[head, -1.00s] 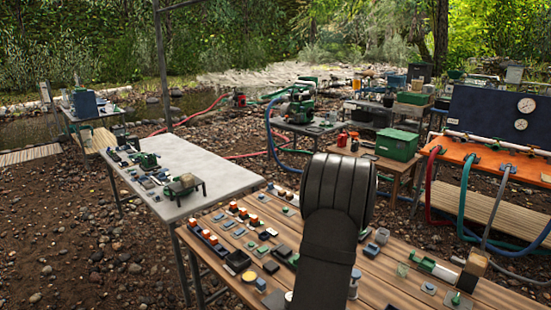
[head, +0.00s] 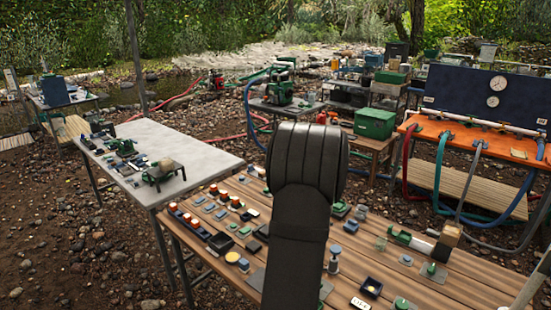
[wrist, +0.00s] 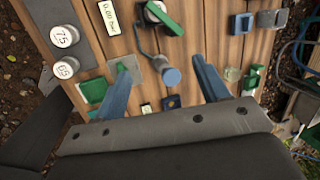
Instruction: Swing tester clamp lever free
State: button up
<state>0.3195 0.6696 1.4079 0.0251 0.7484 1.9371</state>
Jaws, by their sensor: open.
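My gripper (wrist: 161,66) is open in the wrist view, its two blue fingers apart over the wooden bench, with nothing held. A blue round knob (wrist: 172,76) on a grey stem shows between the fingers. A pale plate with a green piece (wrist: 125,65) lies by the left fingertip. A green lever-like part (wrist: 162,18) on a dark round body lies beyond the fingertips, beside a white "0.00 bar" readout (wrist: 109,18). I cannot tell for sure which part is the tester's clamp lever. In the head view my dark arm hides the gripper.
The wooden bench (head: 470,287) is crowded with small parts. A white tube with a green end (head: 412,240) lies at its right. White caps marked 7.5 (wrist: 64,36) and 6.5 (wrist: 66,67) stand at the left. A grey table (head: 190,150) and an orange hose stand (head: 490,138) lie beyond.

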jog(key=w+f+n+g, duration=0.1)
jog(key=w+n, duration=0.1)
jog(key=w+f+n+g, duration=0.1)
jog(key=w+f+n, duration=0.2)
jog(key=w, duration=0.2)
jog(key=shift+d+f+n+g+y, duration=0.35)
jog(key=shift+f+n+g+y, duration=0.05)
jog(key=c, duration=0.7)
jog(key=shift+n+g, duration=0.3)
jog(key=shift+n, duration=0.3)
jog(key=shift+w+f, duration=0.2)
jog(key=shift+f, duration=2.25)
jog(key=shift+w+f, duration=0.2)
jog(key=shift+f, duration=2.2)
jog(key=c, duration=0.3)
